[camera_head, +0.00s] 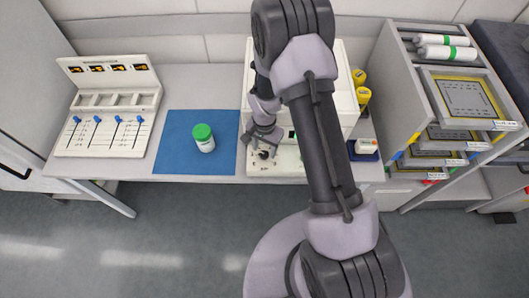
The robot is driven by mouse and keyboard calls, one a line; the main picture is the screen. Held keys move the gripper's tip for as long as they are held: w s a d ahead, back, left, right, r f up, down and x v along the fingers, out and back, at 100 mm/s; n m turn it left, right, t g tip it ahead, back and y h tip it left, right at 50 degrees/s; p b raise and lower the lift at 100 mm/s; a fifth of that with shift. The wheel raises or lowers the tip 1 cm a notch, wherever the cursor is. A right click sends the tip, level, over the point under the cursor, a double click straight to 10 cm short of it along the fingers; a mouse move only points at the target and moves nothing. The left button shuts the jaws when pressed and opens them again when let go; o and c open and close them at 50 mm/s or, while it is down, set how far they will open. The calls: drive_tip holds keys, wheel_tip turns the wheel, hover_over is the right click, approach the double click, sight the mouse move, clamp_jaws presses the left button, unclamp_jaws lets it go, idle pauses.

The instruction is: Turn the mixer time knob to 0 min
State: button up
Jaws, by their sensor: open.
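The mixer (348,100) is a white box-shaped machine at the back middle of the bench, partly hidden behind my arm. A small dark knob (264,154) shows on its low front panel, at the left. My gripper (261,145) is over this front panel, with its fingers spread on either side of the knob area. It is open and holds nothing. I cannot tell whether the fingers touch the knob. The knob's pointer and the time marks are too small to read.
A green-lidded jar (204,138) stands on a blue mat (174,150) left of the mixer. A white panel with blue sliders (105,135) is farther left.

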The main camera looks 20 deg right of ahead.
sight(265, 155)
drive_tip(key=shift+f, duration=1.25)
drive_tip(key=shift+c, duration=0.4)
clamp_jaws()
drive_tip(key=n+b, duration=0.2)
drive_tip(key=n, duration=0.3)
drive_tip(key=shift+n, duration=0.4)
drive_tip(key=n+b, duration=0.1)
drive_tip(key=n, duration=0.5)
drive_tip(key=shift+n, duration=0.3)
